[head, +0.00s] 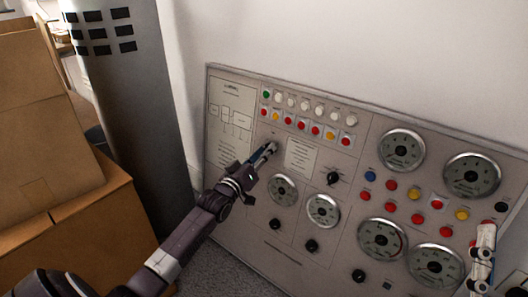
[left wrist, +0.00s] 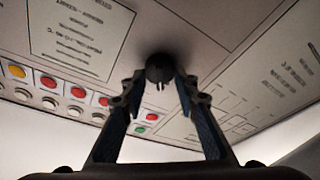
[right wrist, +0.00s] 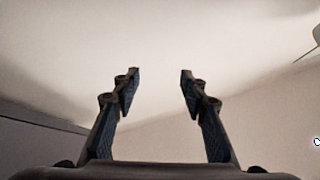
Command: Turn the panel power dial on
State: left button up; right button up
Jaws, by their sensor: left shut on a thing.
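The grey control panel (head: 302,266) leans against the wall. My left gripper (head: 266,153) reaches its upper left part. In the left wrist view, my left gripper (left wrist: 160,80) has its two fingers closed on the sides of a round black dial (left wrist: 159,67) on the panel face. In the head view this dial is hidden by the gripper, and its pointer setting cannot be read. My right gripper (head: 482,258) is in front of the panel's right side. In the right wrist view, the right gripper (right wrist: 159,76) is open and empty, facing a pale blank surface.
Other black knobs (head: 334,178), round gauges (head: 401,150) and rows of coloured buttons (head: 302,123) cover the panel. Cardboard boxes (head: 75,235) and a grey column (head: 125,90) stand on the left. Some carpet floor shows below the panel.

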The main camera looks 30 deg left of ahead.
pick_arm(q)
jog(key=shift+a+m+g+h+p, duration=0.15)
jog(key=shift+m+h+p, duration=0.7)
jog(key=shift+m, duration=2.4)
jog(key=shift+d+m+g+h+p, duration=0.3)
jog(key=shift+m+h, duration=0.9)
jog(key=shift+m, duration=2.1)
jog(key=shift+a+m+g+h+p, duration=0.2)
jog(key=shift+m+h+p, duration=0.7)
jog(key=shift+m, duration=2.35)
pick_arm(e)
notch_tip(320, 180, down, 19)
jog(key=w+d+g+h, duration=0.1)
jog(key=w+g+h, duration=0.2)
jog(key=g, duration=0.7)
jog(key=shift+d+f+h, duration=0.2)
jog(key=shift+d+h, duration=0.1)
jog(key=shift+d, duration=0.05)
pick_arm(q)
jog(key=o, duration=1.1)
jog(key=shift+s+a, duration=0.1)
jog(key=shift+v, duration=5.9)
